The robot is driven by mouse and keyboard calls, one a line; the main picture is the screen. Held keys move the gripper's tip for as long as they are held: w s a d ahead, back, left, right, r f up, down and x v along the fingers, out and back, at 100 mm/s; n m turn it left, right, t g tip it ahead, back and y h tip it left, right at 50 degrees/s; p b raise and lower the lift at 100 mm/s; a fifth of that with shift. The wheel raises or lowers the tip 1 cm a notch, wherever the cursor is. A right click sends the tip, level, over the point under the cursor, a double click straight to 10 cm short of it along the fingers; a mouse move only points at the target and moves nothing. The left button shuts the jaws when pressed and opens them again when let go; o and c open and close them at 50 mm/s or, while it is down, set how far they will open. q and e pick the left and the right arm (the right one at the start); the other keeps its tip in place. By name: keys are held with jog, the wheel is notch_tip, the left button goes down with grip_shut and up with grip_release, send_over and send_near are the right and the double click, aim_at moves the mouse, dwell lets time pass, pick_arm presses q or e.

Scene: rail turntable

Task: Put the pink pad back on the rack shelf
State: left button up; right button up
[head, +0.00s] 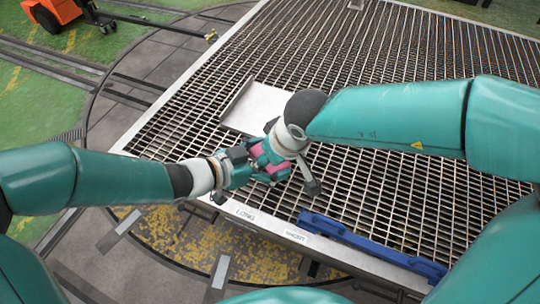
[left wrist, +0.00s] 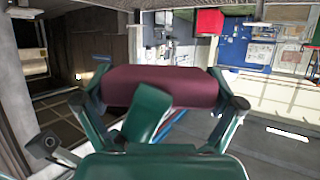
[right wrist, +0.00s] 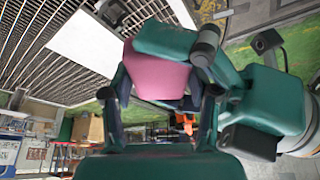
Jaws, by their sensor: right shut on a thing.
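The pink pad (head: 262,153) is up in the air between my two grippers, above the front edge of the grating, mostly hidden by them in the head view. My right gripper (head: 284,165) is shut on it; the right wrist view shows the pad (right wrist: 155,75) between the fingers. My left gripper (head: 240,167) is at the pad too. In the left wrist view its fingers stand spread around the dark pink pad (left wrist: 160,85), and a green part of my right gripper crosses in front. I cannot make out the rack shelf for certain.
A pale flat plate (head: 262,105) with a raised left edge lies on the large grating (head: 400,45). A blue bar (head: 365,241) lies along the front edge, by labels reading LONG and SHORT. An orange machine (head: 50,12) stands at the far left.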

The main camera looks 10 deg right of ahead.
pick_arm(q)
jog(key=shift+c, duration=1.4)
jog(key=shift+w, duration=0.1)
jog(key=shift+c, duration=0.3)
pick_arm(e)
jog(key=o, duration=1.2)
jog(key=shift+s+a, duration=0.1)
jog(key=shift+r, duration=0.1)
